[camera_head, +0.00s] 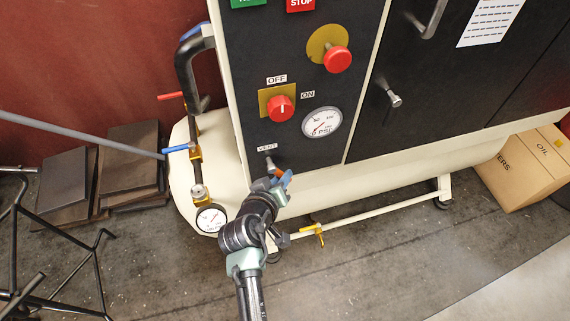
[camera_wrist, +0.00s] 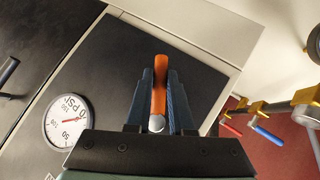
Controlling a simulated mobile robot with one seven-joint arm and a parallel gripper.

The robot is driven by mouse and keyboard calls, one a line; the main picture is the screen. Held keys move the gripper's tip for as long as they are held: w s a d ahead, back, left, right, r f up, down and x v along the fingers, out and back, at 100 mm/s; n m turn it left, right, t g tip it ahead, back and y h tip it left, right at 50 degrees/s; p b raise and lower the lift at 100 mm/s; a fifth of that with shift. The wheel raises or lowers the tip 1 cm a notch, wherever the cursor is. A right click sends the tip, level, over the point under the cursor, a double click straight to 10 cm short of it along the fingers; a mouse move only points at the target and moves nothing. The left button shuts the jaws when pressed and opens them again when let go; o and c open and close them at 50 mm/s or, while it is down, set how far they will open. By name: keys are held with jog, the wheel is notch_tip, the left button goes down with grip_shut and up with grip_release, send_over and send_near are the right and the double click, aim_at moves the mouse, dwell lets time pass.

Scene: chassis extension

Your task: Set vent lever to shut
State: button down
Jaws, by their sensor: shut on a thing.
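The vent lever is an orange handle below the VENT label (camera_head: 267,147) on the dark panel. In the wrist view the orange vent lever (camera_wrist: 159,92) stands between the two fingers, with a round silver end near the palm. In the head view only a bit of its orange (camera_head: 281,172) and a grey fitting show; my gripper hides the rest. My gripper (camera_head: 283,178) is at the panel's lower edge. In the wrist view my gripper (camera_wrist: 160,90) is shut on the lever, a finger on each side.
A red knob (camera_head: 281,108) between OFF and ON and a pressure gauge (camera_head: 322,122) sit above the lever. Pipes with a blue-handled valve (camera_head: 178,149) and another gauge (camera_head: 211,219) stand to the left. A yellow valve (camera_head: 316,231) is low on the right. Cardboard boxes (camera_head: 520,172) stand far right.

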jog(key=shift+s+a+f+m+g+y+p, duration=0.15)
jog(key=shift+a+m+g+y+p, duration=0.45)
jog(key=shift+y+p, duration=0.7)
jog(key=shift+s+a+f+m+g+y+p, duration=0.15)
jog(key=shift+a+m+g+y+p, duration=0.45)
jog(key=shift+p, duration=1)
jog(key=shift+d+y, duration=0.15)
jog(key=shift+y, duration=0.25)
jog(key=c, duration=0.8)
grip_release()
jog(key=p+v, duration=0.2)
jog(key=v, duration=1.1)
jog(key=shift+s, duration=0.2)
